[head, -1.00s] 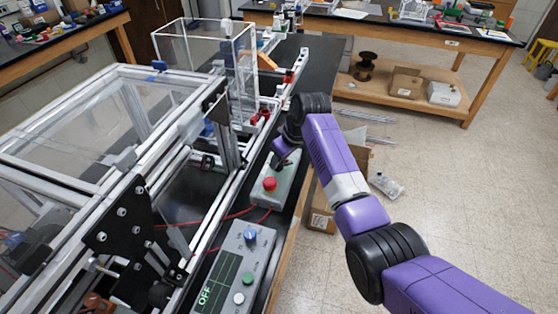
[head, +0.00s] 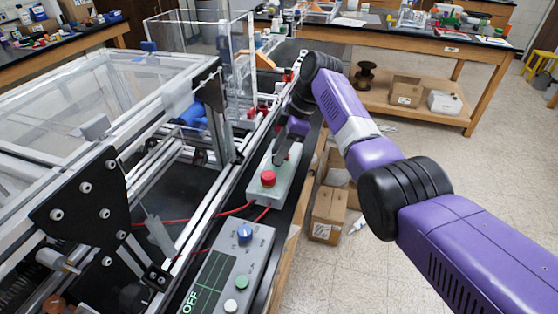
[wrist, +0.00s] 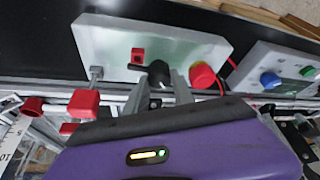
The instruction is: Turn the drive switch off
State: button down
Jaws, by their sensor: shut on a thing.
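A pale grey control box (head: 262,203) stands on the black bench top, and it also shows in the wrist view (wrist: 100,42). It carries a red mushroom button (head: 268,178) with a yellow base, seen in the wrist view (wrist: 204,76). It also has a small red part (wrist: 138,55) and a black knob (wrist: 158,72), apparently the drive switch. My gripper (wrist: 161,84) has one finger on each side of the black knob and is shut on it. In the head view my gripper (head: 279,160) reaches down behind the red button and hides the knob.
A second grey box (head: 228,268) in front has a blue knob (head: 245,232), green and white buttons and a display reading OFF. The metal extrusion frame (head: 170,105) with clear panels stands close on the left. Red cables (head: 205,218) run to the box. Cardboard boxes (head: 328,213) stand on the floor right.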

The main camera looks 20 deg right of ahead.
jog(key=shift+d+f+n+b, duration=0.2)
jog(key=shift+f+n+b, duration=0.1)
jog(key=shift+n+b, duration=0.3)
jog(key=shift+r+g, duration=0.1)
jog(key=shift+g, duration=0.2)
jog(key=c, duration=1.1)
grip_release()
jog(key=shift+o, duration=0.2)
jog(key=shift+r, duration=0.1)
jog(key=shift+w, duration=0.1)
jog(key=shift+r+b, duration=0.25)
jog(key=shift+b, duration=0.05)
jog(key=v, duration=0.7)
jog(key=shift+b, duration=0.45)
